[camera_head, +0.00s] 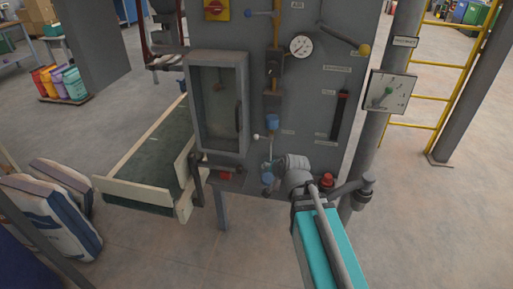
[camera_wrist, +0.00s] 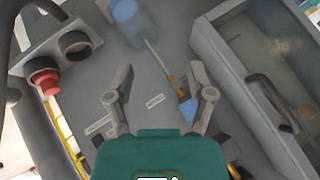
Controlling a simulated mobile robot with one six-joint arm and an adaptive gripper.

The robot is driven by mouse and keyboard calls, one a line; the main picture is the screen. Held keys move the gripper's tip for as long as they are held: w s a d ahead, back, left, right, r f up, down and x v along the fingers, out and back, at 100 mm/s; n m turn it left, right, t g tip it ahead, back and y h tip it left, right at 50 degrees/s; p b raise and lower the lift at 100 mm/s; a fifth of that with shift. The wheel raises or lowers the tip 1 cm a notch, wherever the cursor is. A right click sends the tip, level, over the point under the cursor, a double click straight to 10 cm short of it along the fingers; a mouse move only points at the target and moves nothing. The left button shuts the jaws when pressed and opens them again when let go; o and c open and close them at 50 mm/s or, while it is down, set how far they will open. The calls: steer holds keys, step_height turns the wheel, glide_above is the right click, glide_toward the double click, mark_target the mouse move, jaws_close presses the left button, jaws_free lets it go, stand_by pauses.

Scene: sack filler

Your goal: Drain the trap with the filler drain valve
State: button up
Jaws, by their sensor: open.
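A blue bowl (camera_head: 272,120) hangs under brass fittings on the grey filler panel (camera_head: 305,85); I take it for the trap. A small lever with a pale knob (camera_head: 258,137) sits just below it. No label on these is readable, so I cannot tell which is the drain valve. In the wrist view my gripper (camera_wrist: 158,72) is open and empty, fingers spread before the panel. A blue tip on a brass stem (camera_wrist: 188,108) shows by the right finger.
A windowed box (camera_head: 218,105) with a handle stands left of the fittings. A red button (camera_head: 327,178) is close to my wrist on the right. A gauge (camera_head: 301,45) and lever sit above.

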mark_target(256, 136)
steer(key=w+a+f+m+t+h+b, duration=0.2)
steer(key=w+a+f+m+t+b, duration=0.2)
steer(key=w+m+t+b, duration=0.3)
steer(key=shift+w+f+m+t+b, duration=0.2)
steer(key=shift+w+m+t+b, duration=0.2)
steer(key=shift+m+t+b, duration=4.6)
steer(key=n+g+b, duration=0.1)
steer(key=g, duration=0.1)
steer(key=g+b, duration=0.2)
steer(key=shift+w+n+g, duration=0.1)
steer(key=shift+n+g, duration=0.3)
steer(key=p+x, duration=0.3)
steer(key=x, duration=1)
steer(key=shift+w+d+r, duration=0.1)
steer(key=shift+w, duration=0.25)
jaws_close()
